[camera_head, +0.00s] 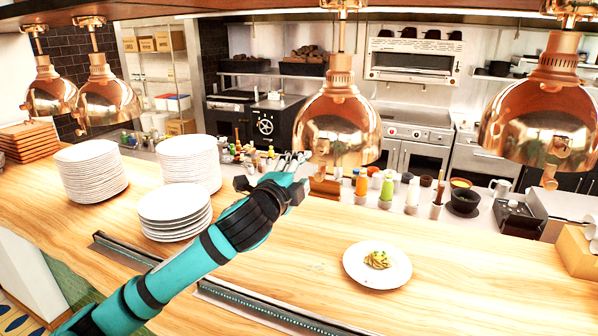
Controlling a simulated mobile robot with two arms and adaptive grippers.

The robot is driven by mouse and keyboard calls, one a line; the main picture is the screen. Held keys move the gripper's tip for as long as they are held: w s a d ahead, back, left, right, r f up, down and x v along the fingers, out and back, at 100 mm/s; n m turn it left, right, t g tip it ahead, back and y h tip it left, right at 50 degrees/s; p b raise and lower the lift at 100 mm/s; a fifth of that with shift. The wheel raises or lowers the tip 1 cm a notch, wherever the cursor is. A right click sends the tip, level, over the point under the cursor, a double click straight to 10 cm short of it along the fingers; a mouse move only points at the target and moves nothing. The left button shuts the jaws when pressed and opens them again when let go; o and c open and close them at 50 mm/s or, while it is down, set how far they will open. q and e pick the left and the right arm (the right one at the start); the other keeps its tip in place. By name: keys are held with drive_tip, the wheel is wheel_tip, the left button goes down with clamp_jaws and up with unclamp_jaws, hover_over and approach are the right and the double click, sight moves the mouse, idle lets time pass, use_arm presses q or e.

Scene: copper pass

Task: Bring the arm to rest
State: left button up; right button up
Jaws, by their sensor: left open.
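My left arm comes in from the lower left and reaches over the wooden counter (470,285). My left gripper (300,160) is at its end, held up near the middle of the picture, in front of the copper heat lamp (338,122). It is open and I see nothing between its fingers. The fingers are small and partly overlap with the lamp and the bottles behind. My right gripper is not in view.
A plate of pasta (377,265) stands on the counter at right of the arm. A low plate stack (175,208) and taller plate stacks (90,170) stand left of the arm.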

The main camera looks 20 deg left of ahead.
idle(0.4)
use_arm(q)
drive_tip(key=s+d+f+n+g, duration=0.25)
drive_tip(key=s+f, duration=0.35)
drive_tip(key=f, duration=0.5)
drive_tip(key=s+d+f+n+g, duration=0.25)
drive_tip(key=s+f+n, duration=0.2)
drive_tip(key=f, duration=0.65)
drive_tip(key=s+a+f+n+g, duration=0.1)
drive_tip(key=s+f+n+g, duration=0.3)
drive_tip(key=s, duration=0.5)
drive_tip(key=s+a+f+n+g, duration=0.1)
drive_tip(key=s+f+g, duration=0.1)
drive_tip(key=s+f, duration=0.6)
drive_tip(key=s+a+f+n+g, duration=0.1)
drive_tip(key=s+f+n+g, duration=0.25)
drive_tip(key=s, duration=0.75)
wheel_tip(320, 180, down, 36)
drive_tip(key=s+b, duration=0.3)
drive_tip(key=b, duration=0.6)
drive_tip(key=s+a+f+g+b, duration=0.1)
drive_tip(key=s+f+b, duration=0.1)
drive_tip(key=s+f, duration=0.6)
drive_tip(key=s+a+f+m+g+b, duration=0.1)
drive_tip(key=s+f+b, duration=0.2)
drive_tip(key=s+f, duration=0.5)
wheel_tip(320, 180, down, 6)
drive_tip(key=shift+a+r+y, duration=0.2)
drive_tip(key=shift+a+y, duration=0.05)
drive_tip(key=shift+y, duration=0.05)
